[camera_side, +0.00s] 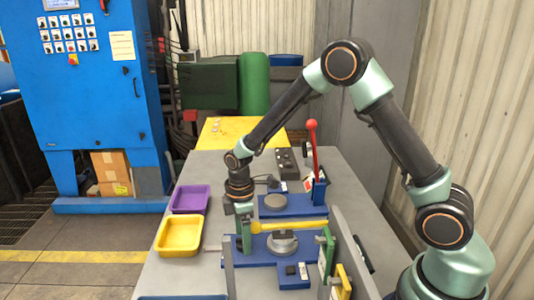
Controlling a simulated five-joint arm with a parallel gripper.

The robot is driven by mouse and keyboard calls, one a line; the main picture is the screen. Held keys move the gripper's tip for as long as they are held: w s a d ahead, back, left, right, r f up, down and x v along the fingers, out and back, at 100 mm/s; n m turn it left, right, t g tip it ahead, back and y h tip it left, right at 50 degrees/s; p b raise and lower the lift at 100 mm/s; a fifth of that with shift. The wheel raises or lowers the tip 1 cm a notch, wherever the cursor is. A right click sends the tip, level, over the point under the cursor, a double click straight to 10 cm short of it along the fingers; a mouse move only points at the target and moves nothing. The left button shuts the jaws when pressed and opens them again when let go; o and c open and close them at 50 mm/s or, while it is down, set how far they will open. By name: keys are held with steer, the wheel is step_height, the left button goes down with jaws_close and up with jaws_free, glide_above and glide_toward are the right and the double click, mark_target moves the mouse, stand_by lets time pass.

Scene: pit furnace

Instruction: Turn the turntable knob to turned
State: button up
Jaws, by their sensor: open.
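A round grey piece (282,244) with a dark raised part on top sits on a blue base plate at the near middle of the table. A flat grey disc (275,202) lies on another blue plate behind it. I cannot tell for sure which of the two is the turntable knob. My gripper (243,228) points down at the left ends of these plates, left of both round pieces and apart from them. It is open, and I see nothing between its fingers. Its fingertips are small and partly hidden among the fixtures.
A yellow bar (290,226) crosses just behind the near grey piece. A red-knobbed lever (313,150) stands upright behind on the right. Purple (190,199) and yellow (178,235) trays lie left. Upright green and yellow parts (327,250) stand at the near right. Grey tabletop is clear around the trays.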

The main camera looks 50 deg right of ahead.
steer(key=shift+f, duration=0.55)
jaws_close()
steer(key=shift+m, duration=0.3)
steer(key=m, duration=0.4)
steer(key=shift+m, duration=2.1)
